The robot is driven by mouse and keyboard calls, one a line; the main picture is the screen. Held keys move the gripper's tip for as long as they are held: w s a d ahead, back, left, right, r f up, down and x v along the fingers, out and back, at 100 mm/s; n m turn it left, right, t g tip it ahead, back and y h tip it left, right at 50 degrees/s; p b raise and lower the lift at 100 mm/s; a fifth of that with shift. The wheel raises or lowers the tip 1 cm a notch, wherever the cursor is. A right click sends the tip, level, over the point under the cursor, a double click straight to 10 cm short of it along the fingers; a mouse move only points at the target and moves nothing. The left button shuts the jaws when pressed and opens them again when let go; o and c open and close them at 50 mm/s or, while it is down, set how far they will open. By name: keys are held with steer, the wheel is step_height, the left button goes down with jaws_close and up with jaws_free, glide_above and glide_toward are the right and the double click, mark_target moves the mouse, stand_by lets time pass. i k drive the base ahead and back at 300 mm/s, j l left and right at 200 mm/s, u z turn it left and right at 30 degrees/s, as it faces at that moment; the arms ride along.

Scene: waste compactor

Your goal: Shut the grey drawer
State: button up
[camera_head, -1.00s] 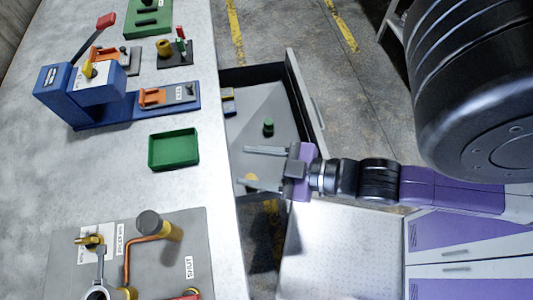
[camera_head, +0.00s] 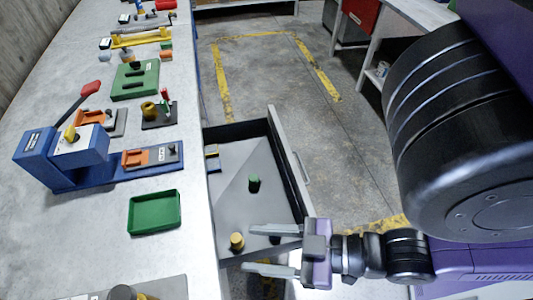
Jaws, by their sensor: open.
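The grey drawer (camera_head: 232,208) stands pulled out from the right side of the workbench. Its front panel (camera_head: 292,160) faces right and carries a pale bar handle (camera_head: 299,169). Nothing shows between the fingers.
The workbench (camera_head: 95,230) fills the left, with a green tray (camera_head: 154,212), a blue lever press (camera_head: 60,160) and several fixtures on it. Open concrete floor (camera_head: 270,75) with yellow lines lies beyond the drawer. A white-legged table (camera_head: 430,15) stands at the back right.

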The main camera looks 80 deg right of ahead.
mark_target(261, 147)
steer(key=k+l+z, duration=0.1)
steer(key=k+l, duration=0.5)
steer(key=k+l+z, duration=0.15)
steer(key=k+l, duration=0.45)
steer(key=l, duration=0.1)
